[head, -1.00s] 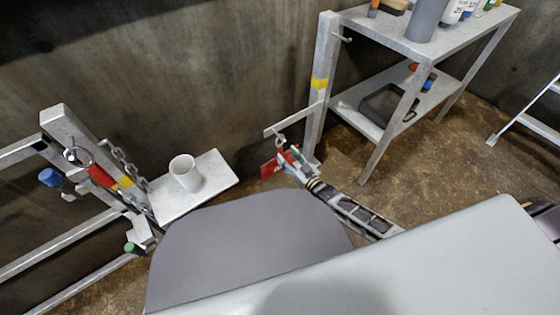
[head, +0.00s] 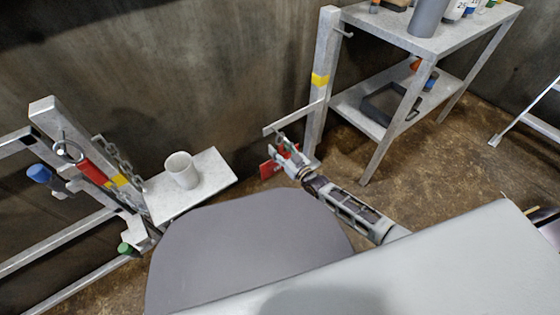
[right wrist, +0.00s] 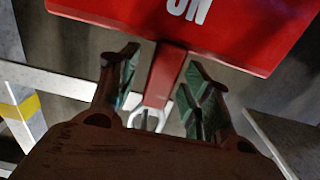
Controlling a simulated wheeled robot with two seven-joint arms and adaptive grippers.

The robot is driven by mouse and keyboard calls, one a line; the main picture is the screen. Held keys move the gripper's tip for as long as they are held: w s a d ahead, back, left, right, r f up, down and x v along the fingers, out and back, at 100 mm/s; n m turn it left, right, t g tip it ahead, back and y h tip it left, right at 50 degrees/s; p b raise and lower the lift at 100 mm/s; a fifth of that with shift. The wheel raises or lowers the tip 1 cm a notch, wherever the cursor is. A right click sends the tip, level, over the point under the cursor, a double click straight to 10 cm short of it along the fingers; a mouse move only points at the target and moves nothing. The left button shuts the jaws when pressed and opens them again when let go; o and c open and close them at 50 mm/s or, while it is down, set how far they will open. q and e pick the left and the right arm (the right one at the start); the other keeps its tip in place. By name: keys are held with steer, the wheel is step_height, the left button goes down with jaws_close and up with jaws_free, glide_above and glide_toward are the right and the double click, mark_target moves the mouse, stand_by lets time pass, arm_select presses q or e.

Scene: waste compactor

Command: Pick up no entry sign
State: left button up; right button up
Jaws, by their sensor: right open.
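In the right wrist view the sign (right wrist: 190,30) is a red plate with upside-down white letters. A narrow red strip (right wrist: 165,75) reaches from it down between the fingers. My right gripper (head: 284,152) is at the sign, partly covering it. In the wrist view the gripper (right wrist: 162,72) is open, one finger on each side of the strip, with no clear grip. My left gripper is not in view.
The shelf (head: 385,32) holds bottles on top and a dark tray (head: 392,105) below. A white cup (head: 182,171) stands on a small plate (head: 215,168) beside a metal rail (head: 45,110) with a chain. A ladder (head: 530,115) stands at the right.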

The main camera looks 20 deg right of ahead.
stand_by(0.4)
jaws_close()
